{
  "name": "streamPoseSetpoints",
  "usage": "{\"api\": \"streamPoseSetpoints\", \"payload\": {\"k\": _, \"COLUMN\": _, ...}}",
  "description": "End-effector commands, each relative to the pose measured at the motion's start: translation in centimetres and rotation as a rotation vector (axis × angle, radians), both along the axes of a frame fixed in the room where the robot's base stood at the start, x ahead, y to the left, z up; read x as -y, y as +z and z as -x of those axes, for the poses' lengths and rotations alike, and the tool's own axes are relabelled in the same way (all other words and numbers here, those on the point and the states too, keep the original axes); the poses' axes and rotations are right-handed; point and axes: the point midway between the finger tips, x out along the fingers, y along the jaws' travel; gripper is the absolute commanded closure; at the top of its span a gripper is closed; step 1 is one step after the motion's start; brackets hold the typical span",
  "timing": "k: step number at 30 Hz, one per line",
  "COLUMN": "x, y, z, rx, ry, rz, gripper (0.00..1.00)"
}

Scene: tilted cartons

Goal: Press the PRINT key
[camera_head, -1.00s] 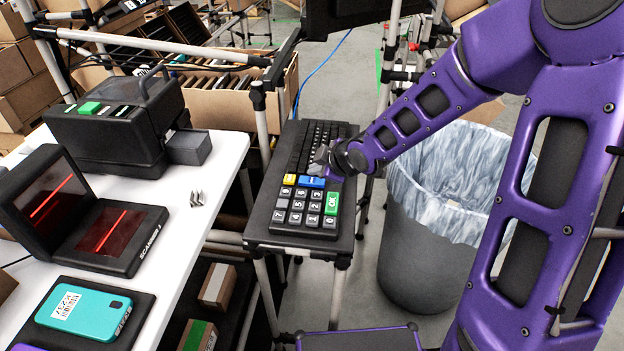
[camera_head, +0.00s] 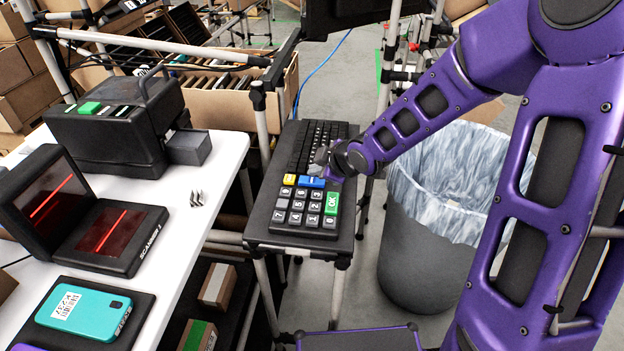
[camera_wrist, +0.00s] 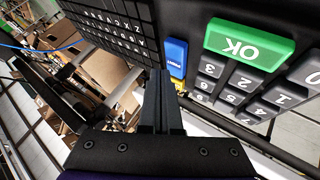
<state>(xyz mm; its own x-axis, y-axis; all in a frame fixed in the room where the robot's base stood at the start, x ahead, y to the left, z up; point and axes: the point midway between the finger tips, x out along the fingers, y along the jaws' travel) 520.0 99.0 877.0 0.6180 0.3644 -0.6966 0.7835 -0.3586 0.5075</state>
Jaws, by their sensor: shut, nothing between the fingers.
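The PRINT key is the blue key (camera_head: 311,182) at the top of the number keypad, between a yellow key (camera_head: 290,180) and the keyboard's right side. In the wrist view the blue PRINT key (camera_wrist: 177,55) sits just beyond my fingertips, beside the green OK key (camera_wrist: 248,46). My gripper (camera_head: 318,168) is over the keyboard at the keypad's upper edge, close to the blue key. In the wrist view my gripper (camera_wrist: 160,78) has its fingers together and empty, with the tips at the key's near edge. I cannot tell whether they touch it.
The black keyboard (camera_head: 312,137) and keypad stand on a small dark stand. A label printer (camera_head: 110,125), a scanner (camera_head: 105,235) and a teal phone (camera_head: 84,309) are on the white table at left. A lined bin (camera_head: 425,265) stands at right.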

Motion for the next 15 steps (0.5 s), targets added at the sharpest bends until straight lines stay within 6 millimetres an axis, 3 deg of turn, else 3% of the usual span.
{"api": "streamPoseSetpoints", "payload": {"k": 15, "x": -0.02, "y": -0.69, "z": 0.01, "rx": 0.000, "ry": -0.001, "rz": -0.001, "gripper": 1.00}}
